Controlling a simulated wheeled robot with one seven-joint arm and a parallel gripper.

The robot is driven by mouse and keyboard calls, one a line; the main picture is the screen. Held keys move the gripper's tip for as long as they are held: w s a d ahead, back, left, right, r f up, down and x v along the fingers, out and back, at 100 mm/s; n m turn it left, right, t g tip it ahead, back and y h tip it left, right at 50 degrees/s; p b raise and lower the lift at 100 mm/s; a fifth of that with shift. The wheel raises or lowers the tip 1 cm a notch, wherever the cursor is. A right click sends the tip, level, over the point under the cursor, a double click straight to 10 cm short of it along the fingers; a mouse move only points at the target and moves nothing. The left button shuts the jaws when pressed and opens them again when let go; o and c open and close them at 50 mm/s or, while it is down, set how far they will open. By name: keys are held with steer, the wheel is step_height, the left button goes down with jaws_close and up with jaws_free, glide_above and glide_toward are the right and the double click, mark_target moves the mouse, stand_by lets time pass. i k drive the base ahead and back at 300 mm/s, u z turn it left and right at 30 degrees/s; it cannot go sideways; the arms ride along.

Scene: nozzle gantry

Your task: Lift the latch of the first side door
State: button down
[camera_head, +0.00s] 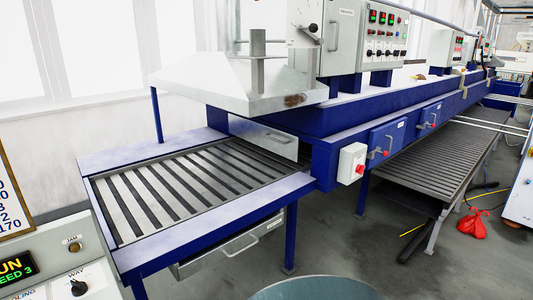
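Two small blue side doors are set in the long blue side of the machine. The door looks closed, and the latch's exact position is too small to tell. The farther side door (429,116) has a similar grey handle with a red knob and also looks closed. My gripper is not in view.
A white switch box (351,163) with a red knob sits just left of the nearer door. A slatted roller table (190,190) juts out at left. A lower slatted conveyor (440,155) runs below the doors. A red bag (473,224) lies on the grey floor.

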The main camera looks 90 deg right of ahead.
mark_target(385, 152)
steer(key=z, duration=4.4)
steer(key=i, duration=2.95)
steer(key=u, duration=0.35)
